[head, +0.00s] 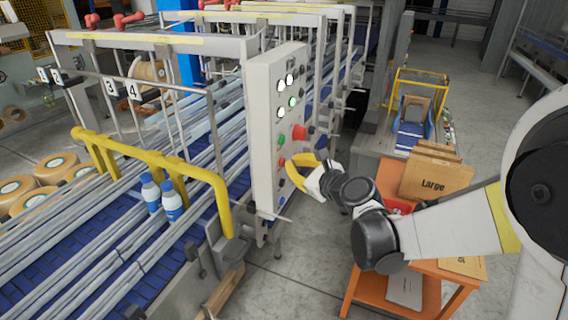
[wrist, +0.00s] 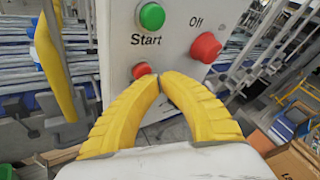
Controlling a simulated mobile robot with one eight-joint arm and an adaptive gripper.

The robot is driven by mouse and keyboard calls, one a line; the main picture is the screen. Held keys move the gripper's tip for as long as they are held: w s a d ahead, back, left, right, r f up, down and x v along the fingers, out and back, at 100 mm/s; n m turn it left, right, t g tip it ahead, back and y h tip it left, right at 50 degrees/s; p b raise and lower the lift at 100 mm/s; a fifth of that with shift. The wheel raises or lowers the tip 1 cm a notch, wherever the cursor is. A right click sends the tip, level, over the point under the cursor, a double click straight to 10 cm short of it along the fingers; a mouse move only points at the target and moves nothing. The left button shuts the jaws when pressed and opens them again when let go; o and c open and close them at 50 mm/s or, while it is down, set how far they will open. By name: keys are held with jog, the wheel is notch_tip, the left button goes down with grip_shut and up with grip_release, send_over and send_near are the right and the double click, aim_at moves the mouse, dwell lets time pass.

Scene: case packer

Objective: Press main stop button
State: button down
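The control panel (head: 263,135) is a tall white box with several buttons. In the wrist view, a large red button (wrist: 206,47) labelled "Off" sits right of a green button (wrist: 151,15) labelled "Start". The large red button also shows in the head view (head: 299,132). A smaller red button (wrist: 141,70) sits below Start, its label not visible. No label reading "main stop" is legible. My gripper (wrist: 161,79) has its yellow fingertips together with nothing between them. In the head view my gripper (head: 290,161) is beside the panel's lower half, below the large red button. I cannot tell whether it touches the panel.
A conveyor (head: 110,240) with two bottles (head: 161,195) runs left of the panel behind a yellow rail (head: 160,160). An orange cart (head: 376,275) with cardboard boxes (head: 435,178) stands right of the panel. Grey floor (head: 305,250) shows between them.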

jog(key=shift+w+a, duration=0.2)
jog(key=shift+a, duration=0.25)
dwell(0.4)
dwell(0.3)
jog(key=shift+s+d+b, duration=0.3)
jog(key=shift+s+d, duration=0.05)
jog(key=shift+d, duration=0.55)
jog(key=shift+d, duration=0.1)
jog(key=d, duration=0.1)
jog(key=s+d, duration=0.1)
jog(key=d, duration=0.2)
jog(key=shift+s+d+b, duration=0.2)
jog(key=shift+s+b, duration=0.1)
jog(key=shift+s, duration=0.05)
